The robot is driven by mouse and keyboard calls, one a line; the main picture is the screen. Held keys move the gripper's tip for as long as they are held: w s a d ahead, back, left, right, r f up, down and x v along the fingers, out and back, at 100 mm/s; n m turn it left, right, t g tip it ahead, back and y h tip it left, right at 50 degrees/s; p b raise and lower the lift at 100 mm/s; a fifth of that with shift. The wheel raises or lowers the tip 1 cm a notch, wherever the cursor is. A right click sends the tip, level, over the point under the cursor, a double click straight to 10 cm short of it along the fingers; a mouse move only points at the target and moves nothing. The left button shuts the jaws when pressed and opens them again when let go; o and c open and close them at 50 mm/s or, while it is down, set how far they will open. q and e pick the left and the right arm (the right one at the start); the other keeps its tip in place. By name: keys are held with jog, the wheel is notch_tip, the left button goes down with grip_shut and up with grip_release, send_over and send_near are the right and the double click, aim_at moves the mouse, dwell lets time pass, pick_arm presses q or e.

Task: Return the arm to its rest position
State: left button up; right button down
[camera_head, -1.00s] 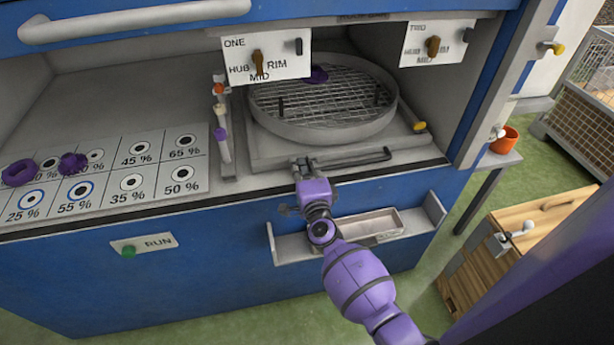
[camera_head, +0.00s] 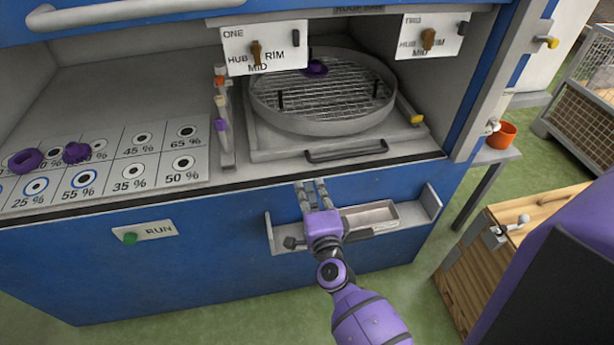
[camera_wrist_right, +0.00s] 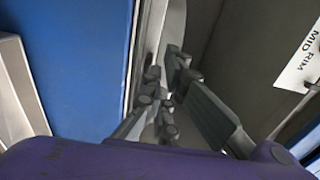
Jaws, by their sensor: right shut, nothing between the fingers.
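My right gripper (camera_head: 311,183) is shut and empty. It is in front of the blue cabinet front, just below the ledge of the opening and left of the turntable tray's dark handle (camera_head: 346,153); it looks apart from the handle. The right wrist view shows its grey fingers (camera_wrist_right: 163,95) near the cabinet edge. The round turntable (camera_head: 325,127) has a wire mesh, dark upright pins and a purple piece (camera_head: 316,68) at its back. My left gripper is not in view.
A grey shelf (camera_head: 437,203) juts from the cabinet below the opening, close to my right gripper. An orange cup (camera_head: 502,136) and a wooden box (camera_head: 515,240) stand right. Green floor is free in front.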

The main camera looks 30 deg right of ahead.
jog(key=shift+s, duration=0.45)
jog(key=shift+a, duration=0.1)
